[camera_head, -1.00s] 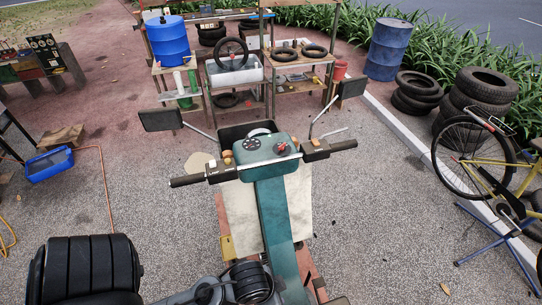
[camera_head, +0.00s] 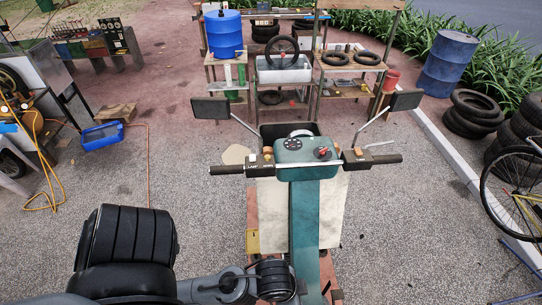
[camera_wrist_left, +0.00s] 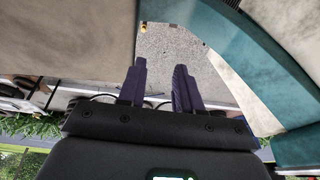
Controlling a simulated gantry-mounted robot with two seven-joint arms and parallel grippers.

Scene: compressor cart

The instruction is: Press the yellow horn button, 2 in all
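The teal vehicle (camera_head: 305,215) stands in the middle of the head view with its handlebar across the top. A black switch box (camera_head: 258,164) sits on the left bar and another (camera_head: 357,160) on the right bar. Small orange-yellow knobs (camera_head: 268,151) show on top of the boxes; which one is the horn button I cannot tell. My left gripper (camera_wrist_left: 160,85) shows in the left wrist view with its two dark fingers apart and only grey ground between them. The vehicle's teal column (camera_wrist_left: 236,60) is to their right. My right gripper is not in view.
Two mirrors (camera_head: 211,107) (camera_head: 405,100) stick up on stalks beside the handlebar. Behind are a workbench with a blue barrel (camera_head: 224,35), tyres (camera_head: 473,112) and a bicycle (camera_head: 515,195) at right. A blue tray (camera_head: 102,136) lies at left. Ground around the vehicle is mostly open.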

